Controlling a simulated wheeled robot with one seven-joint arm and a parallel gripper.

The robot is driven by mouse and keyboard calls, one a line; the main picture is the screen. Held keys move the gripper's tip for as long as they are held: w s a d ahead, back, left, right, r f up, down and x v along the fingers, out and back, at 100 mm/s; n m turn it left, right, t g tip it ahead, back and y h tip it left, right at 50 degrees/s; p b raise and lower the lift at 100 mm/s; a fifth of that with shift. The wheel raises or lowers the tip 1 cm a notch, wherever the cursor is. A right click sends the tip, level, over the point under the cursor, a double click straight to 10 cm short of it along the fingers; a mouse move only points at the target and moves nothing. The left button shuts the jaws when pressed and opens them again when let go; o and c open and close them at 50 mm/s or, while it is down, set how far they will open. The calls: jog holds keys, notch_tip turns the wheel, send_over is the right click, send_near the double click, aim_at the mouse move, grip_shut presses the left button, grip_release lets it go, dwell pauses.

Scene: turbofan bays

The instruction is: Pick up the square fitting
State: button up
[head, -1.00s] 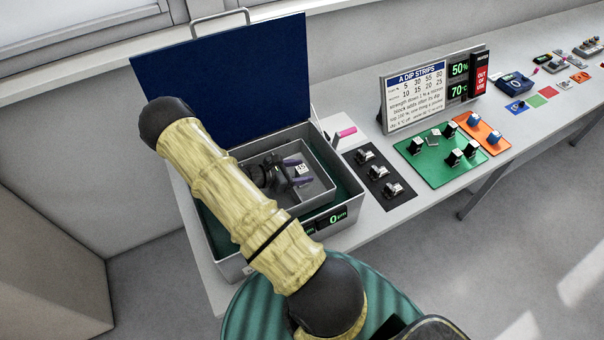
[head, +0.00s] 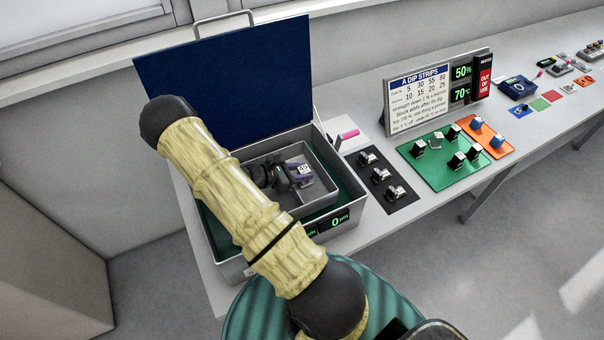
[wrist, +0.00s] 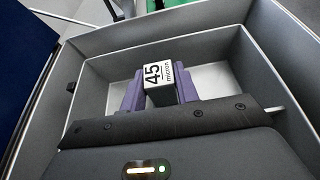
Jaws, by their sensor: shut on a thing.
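The square fitting (wrist: 160,94) is a small grey block with a square white top face printed "45 micron". It sits within the inner grey tray (wrist: 222,52) of the open case, and it also shows small in the head view (head: 303,169). My gripper (wrist: 159,84) has its purple fingers on either side of the block, shut on it. In the head view my gripper (head: 300,176) is low inside the tray. The block's lower part is hidden by my gripper body, and I cannot tell whether it touches the tray floor.
The tray walls stand close around my gripper. The case's blue lid (head: 225,80) stands open behind. To the right are a black mat (head: 381,180) with 3 fittings, a green mat (head: 428,172) with several, an orange mat (head: 495,146) and a sign (head: 417,98).

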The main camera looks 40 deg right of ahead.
aim_at(302, 170)
notch_tip(302, 170, up, 9)
jog(key=b, duration=0.3)
jog(key=shift+r, duration=0.15)
dwell(0.6)
